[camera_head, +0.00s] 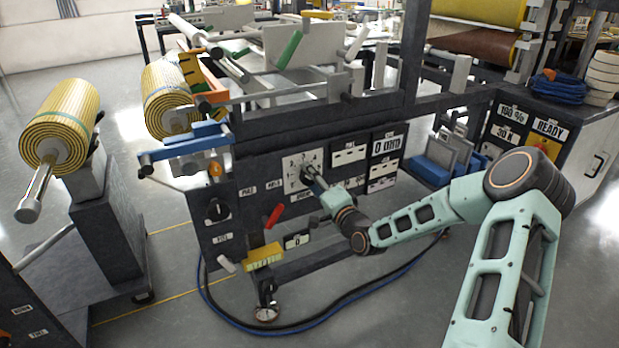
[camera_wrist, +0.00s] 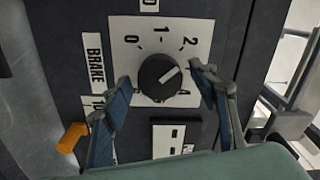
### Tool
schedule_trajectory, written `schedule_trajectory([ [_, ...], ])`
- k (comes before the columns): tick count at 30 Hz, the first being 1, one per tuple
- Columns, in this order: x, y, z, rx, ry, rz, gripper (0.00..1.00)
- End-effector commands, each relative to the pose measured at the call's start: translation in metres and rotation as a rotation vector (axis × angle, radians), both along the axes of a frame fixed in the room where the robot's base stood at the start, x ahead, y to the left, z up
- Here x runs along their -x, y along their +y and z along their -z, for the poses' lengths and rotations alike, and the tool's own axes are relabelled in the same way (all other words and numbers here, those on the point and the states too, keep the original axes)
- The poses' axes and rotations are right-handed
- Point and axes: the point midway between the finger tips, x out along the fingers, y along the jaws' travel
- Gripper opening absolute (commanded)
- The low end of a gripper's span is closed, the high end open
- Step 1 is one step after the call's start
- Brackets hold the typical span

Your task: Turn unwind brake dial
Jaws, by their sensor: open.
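The brake dial (camera_wrist: 157,82) is a round black knob with a pale pointer line, on a white plate (camera_wrist: 123,28) marked 0, 1, 2 and 4. The line points to the upper right, a little past the 2. A "BRAKE" label (camera_wrist: 95,60) is left of the plate. My gripper (camera_wrist: 162,77) is open, with one finger on each side of the knob. A gap shows between each finger and the knob, though depth is hard to judge. In the head view my gripper (camera_head: 309,175) reaches the white dial plate (camera_head: 293,160) and largely hides the knob.
The dark machine panel carries another black knob (camera_head: 217,210), a red handle (camera_head: 273,215), a yellow block (camera_head: 263,256) and a "0 CENTD"-like display (camera_head: 388,145). A blue bar (camera_head: 185,147) juts out at left. A dark hose (camera_head: 330,305) lies on the floor.

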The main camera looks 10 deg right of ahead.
Motion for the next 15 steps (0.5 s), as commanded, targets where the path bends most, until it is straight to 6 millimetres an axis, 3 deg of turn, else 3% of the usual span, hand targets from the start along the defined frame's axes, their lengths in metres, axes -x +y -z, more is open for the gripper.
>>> schedule_trajectory([
  [9, 0.063, -0.022, 0.0, 0.0, 0.001, 0.003, 0.54],
  [15, 0.09, -0.03, 0.0, 0.001, 0.0, 0.001, 0.54],
])
